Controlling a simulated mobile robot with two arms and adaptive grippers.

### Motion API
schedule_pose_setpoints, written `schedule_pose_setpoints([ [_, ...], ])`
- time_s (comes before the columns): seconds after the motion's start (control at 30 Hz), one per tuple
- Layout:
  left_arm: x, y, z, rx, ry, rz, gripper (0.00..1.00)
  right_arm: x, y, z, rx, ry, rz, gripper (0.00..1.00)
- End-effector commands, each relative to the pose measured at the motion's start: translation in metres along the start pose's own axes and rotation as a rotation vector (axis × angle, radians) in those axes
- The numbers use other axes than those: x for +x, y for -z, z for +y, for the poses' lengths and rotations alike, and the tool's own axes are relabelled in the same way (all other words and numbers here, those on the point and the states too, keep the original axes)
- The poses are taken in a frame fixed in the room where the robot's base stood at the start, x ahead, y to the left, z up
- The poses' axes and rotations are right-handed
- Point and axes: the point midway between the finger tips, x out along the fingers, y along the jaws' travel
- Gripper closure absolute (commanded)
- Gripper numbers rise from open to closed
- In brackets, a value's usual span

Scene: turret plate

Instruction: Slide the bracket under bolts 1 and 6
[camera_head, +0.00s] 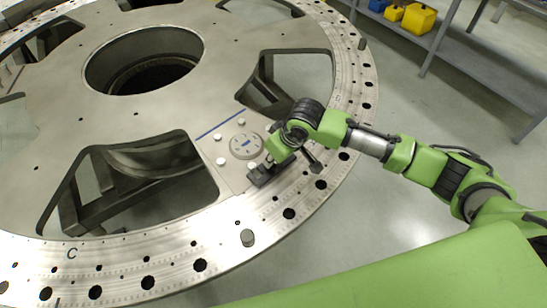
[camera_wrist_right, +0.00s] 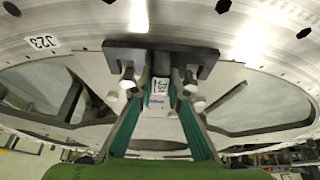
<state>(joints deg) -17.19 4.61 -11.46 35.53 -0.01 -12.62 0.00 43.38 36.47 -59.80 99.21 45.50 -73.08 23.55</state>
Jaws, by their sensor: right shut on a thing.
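The dark bracket (camera_head: 262,174) lies low over the turret plate (camera_head: 60,110), near the inner edge of its ring. In the right wrist view the bracket (camera_wrist_right: 160,48) is a wide dark bar with two prongs. My right gripper (camera_head: 275,158) is shut on its middle part; the green fingers (camera_wrist_right: 160,95) sit either side of a small labelled piece. Pale bolts show beside the fingers, a left one (camera_wrist_right: 127,82) and a right one (camera_wrist_right: 190,86), close to the prongs. I cannot read bolt numbers or tell whether the prongs are under the heads. My left gripper is out of view.
A round disc fitting (camera_head: 245,145) sits among several bolts, including one (camera_head: 217,136) beside a blue line. Large openings (camera_head: 150,190) cut through the plate. A shelf (camera_head: 470,60) with yellow bins (camera_head: 418,18) stands far right.

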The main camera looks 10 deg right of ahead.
Motion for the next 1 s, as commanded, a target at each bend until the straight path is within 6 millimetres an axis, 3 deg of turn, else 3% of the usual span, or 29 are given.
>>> schedule_pose_setpoints([
  [0.5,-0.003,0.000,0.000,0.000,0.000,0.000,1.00,0.005,0.015,0.000,0.000,0.000,0.003,1.00],
  [1.0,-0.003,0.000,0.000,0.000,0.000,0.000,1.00,0.005,0.017,0.000,0.000,0.000,0.003,1.00],
])
